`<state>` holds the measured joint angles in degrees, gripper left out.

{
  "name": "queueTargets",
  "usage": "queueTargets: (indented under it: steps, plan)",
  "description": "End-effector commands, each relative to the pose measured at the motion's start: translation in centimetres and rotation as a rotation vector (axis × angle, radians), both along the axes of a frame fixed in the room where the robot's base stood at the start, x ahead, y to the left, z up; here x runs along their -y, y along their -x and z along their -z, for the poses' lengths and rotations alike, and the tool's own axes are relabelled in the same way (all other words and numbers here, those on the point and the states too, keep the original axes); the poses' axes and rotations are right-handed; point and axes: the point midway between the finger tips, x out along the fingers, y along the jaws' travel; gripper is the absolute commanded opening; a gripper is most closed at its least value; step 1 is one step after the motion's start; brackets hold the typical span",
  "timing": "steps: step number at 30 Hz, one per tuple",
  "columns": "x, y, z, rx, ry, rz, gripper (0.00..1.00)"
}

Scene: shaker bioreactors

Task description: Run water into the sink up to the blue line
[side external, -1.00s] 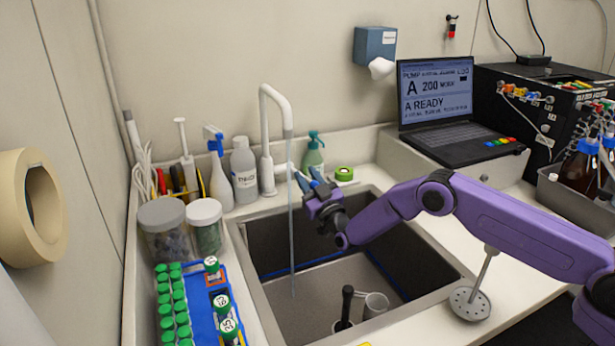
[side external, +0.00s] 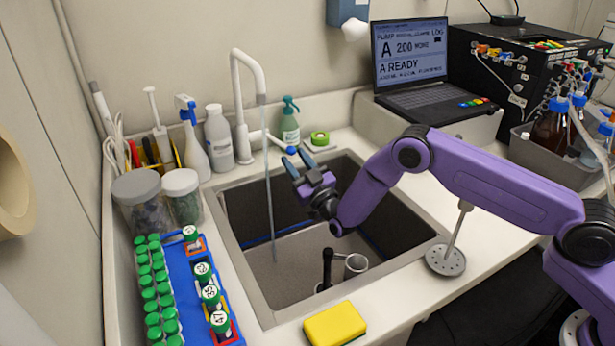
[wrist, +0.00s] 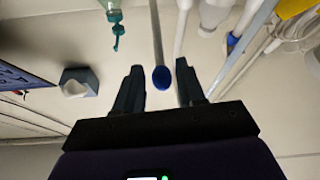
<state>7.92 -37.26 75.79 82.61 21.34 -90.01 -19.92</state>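The white gooseneck tap (side external: 239,100) stands behind the sink (side external: 262,302). A thin water stream (side external: 269,190) falls from its spout into the sink. The tap's lever points right and ends in a blue knob (side external: 290,150). The blue line (side external: 292,229) shows along the sink's inner walls, a little above the grey surface below. I cannot tell how deep the water is. My gripper (side external: 299,163) is open and empty over the sink, just in front of the knob. In the wrist view the blue knob (wrist: 162,77) appears between the parted fingers, apparently untouched.
A dark upright handle (side external: 327,266) and a pale cup (side external: 355,265) are in the sink. A yellow sponge (side external: 335,325) lies on the front edge, and a perforated disc on a rod (side external: 446,259) sits at right. Bottles, jars and a blue tube rack (side external: 190,270) crowd the left.

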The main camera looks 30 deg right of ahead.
Motion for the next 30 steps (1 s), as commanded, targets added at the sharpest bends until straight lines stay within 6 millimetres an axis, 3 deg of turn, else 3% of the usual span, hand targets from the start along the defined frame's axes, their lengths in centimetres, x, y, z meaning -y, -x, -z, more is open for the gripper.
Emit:
queueTargets:
  steps: [9,24,30]
  plan:
    - [0.5,4.2,1.6,-0.002,0.000,-0.001,0.39]
    - [0.5,5.1,1.8,-0.002,-0.004,0.000,0.39]
    - [-0.7,6.4,0.2,-0.106,-0.104,0.009,0.39]
